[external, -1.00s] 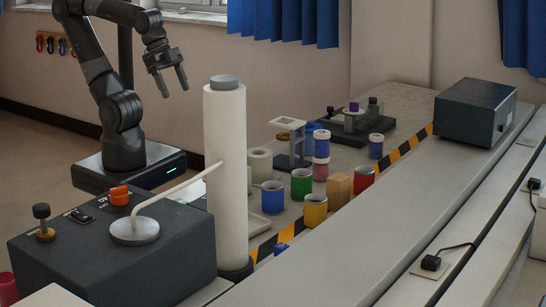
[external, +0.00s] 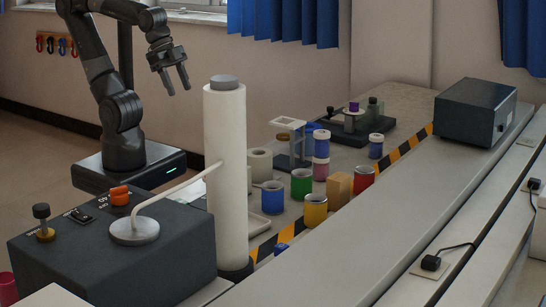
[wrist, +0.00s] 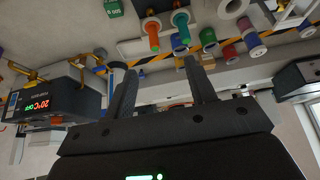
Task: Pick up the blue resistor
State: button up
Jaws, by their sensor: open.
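My gripper (external: 179,91) is open and empty, raised above the bench's far left side with its fingers pointing down. Its two fingers also show in the wrist view (wrist: 160,68), with nothing between them. Several blue cylindrical parts are in view, and I cannot tell which one is the resistor. A blue cylinder (external: 272,198) stands on the bench right of the white column. Another blue-and-white cylinder (external: 376,150) stands farther back, and a blue one (external: 321,148) sits on a pink one. A small blue piece (external: 281,248) is partly hidden by the bench edge.
Green (external: 301,186), yellow (external: 315,212) and red (external: 363,180) cylinders and a wooden block (external: 339,190) stand close together. A tall white column (external: 225,180) and a dark control box (external: 115,255) stand at front left. A dark box (external: 475,112) is at back right.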

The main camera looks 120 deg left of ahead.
jog(key=w+d+r, duration=0.2)
jog(key=w+d, duration=0.1)
jog(key=w, duration=1.1)
jog(key=m+g, duration=0.1)
send_over(280, 245)
jog(key=s, duration=0.3)
notch_tip(280, 245, down, 21)
jog(key=x, duration=0.5)
jog(key=shift+a, duration=0.2)
jog(key=shift+s+d+x, duration=0.1)
jog(key=shift+s+x, duration=0.05)
jog(key=shift+x, duration=1.3)
jog(key=shift+s+d+x, duration=0.1)
jog(key=shift+s+x, duration=0.05)
jog(key=shift+x, duration=1.25)
jog(key=shift+f, duration=0.15)
jog(key=shift+c, duration=0.4)
jog(key=c, duration=1)
